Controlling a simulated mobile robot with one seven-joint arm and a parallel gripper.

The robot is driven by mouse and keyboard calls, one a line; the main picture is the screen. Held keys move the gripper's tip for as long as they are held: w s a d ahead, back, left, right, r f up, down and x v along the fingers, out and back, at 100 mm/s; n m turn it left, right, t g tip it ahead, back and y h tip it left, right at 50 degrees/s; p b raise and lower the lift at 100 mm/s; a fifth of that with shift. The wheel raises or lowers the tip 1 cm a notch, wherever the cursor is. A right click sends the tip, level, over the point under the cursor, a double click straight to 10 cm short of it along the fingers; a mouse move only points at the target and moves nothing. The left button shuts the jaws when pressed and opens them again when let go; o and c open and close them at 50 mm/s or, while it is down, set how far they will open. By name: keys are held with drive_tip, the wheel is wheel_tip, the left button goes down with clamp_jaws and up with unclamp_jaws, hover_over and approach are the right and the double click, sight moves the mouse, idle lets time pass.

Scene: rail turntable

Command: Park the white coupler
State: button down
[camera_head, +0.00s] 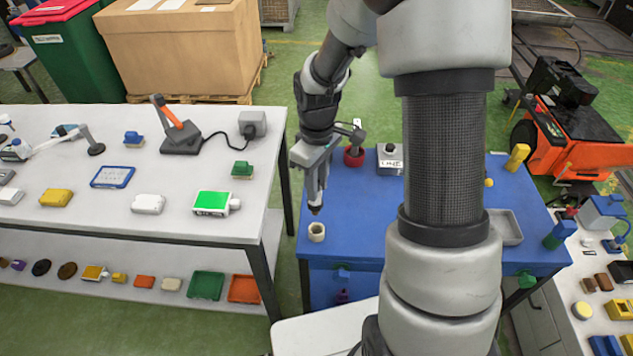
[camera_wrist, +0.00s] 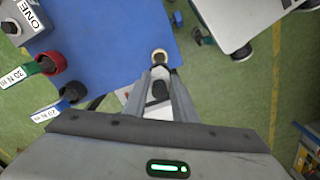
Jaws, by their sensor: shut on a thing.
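My gripper (camera_head: 315,208) points down over the near left corner of the blue table (camera_head: 350,222). It is shut; what it holds is mostly hidden by the fingers, and I take it to be the white coupler. A dark tip shows at its lower end. A small cream ring (camera_head: 316,232) with a dark opening stands on the table just below the tip, with a small gap in the head view. In the wrist view, my gripper (camera_wrist: 161,70) reaches up to the lower edge of the cream ring (camera_wrist: 160,55). I cannot tell from there whether they touch.
A red ring fitting (camera_head: 353,156) and a grey box labelled ONE (camera_head: 390,160) stand farther back. A grey tray (camera_head: 506,226) lies at right. A cluttered white table (camera_head: 100,220) stands left, across a floor gap.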

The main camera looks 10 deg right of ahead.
sight(318, 211)
drive_tip(key=shift+s+d, duration=0.1)
drive_tip(key=shift+f, duration=0.15)
drive_tip(key=shift+f+b, duration=2.2)
drive_tip(key=shift+f, duration=0.5)
drive_tip(key=shift+f+b, duration=1.6)
drive_tip(key=shift+f, duration=0.55)
drive_tip(key=c, duration=1.4)
unclamp_jaws()
wheel_tip(318, 211, up, 18)
drive_tip(key=shift+f+p, duration=0.25)
drive_tip(key=shift+p, duration=0.25)
